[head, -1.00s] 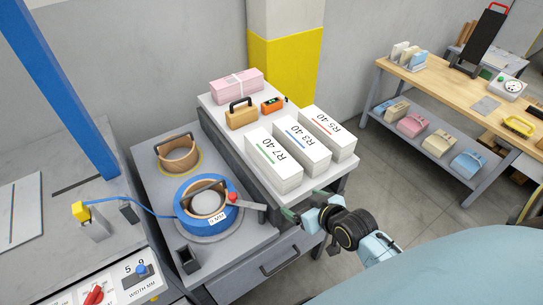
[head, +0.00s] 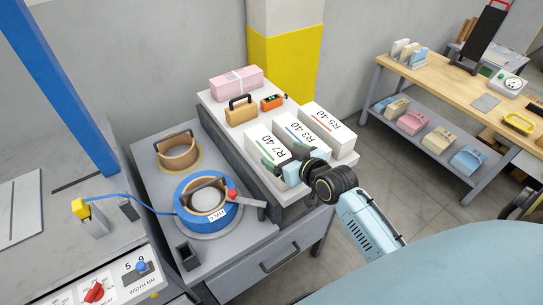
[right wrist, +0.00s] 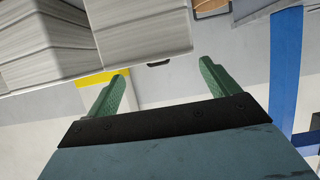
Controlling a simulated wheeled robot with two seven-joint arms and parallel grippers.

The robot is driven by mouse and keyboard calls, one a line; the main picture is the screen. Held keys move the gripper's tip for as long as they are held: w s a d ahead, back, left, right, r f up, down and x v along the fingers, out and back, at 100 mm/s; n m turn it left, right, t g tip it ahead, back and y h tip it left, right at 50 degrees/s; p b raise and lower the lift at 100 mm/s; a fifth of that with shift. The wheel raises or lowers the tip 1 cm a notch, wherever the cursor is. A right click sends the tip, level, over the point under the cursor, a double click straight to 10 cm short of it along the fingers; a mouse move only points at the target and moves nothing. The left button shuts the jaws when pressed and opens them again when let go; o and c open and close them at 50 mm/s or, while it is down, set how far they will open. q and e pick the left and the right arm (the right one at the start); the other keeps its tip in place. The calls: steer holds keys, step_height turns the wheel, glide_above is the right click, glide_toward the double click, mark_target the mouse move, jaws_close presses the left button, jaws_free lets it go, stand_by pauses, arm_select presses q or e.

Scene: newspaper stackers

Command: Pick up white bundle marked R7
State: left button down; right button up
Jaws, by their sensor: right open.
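The white bundle marked R7 (head: 265,143) lies at the left of a row of three white bundles on the light grey bench top (head: 215,108). I cannot tell whether a finger touches paper. My left gripper is not in view.
A pink bundle (head: 236,82), a tan handled block (head: 241,113) and an orange device (head: 272,103) stand behind the row. A blue tape reel (head: 184,214) sits on the lower bench at left. A wooden table (head: 450,85) stands at right, across open floor.

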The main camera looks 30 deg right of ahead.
mark_target(273, 148)
steer(key=x, duration=0.4)
steer(key=shift+w+f, duration=0.1)
steer(key=shift+w, duration=0.25)
steer(key=c, duration=1.9)
steer(key=shift+o, duration=0.2)
steer(key=shift+r, duration=0.25)
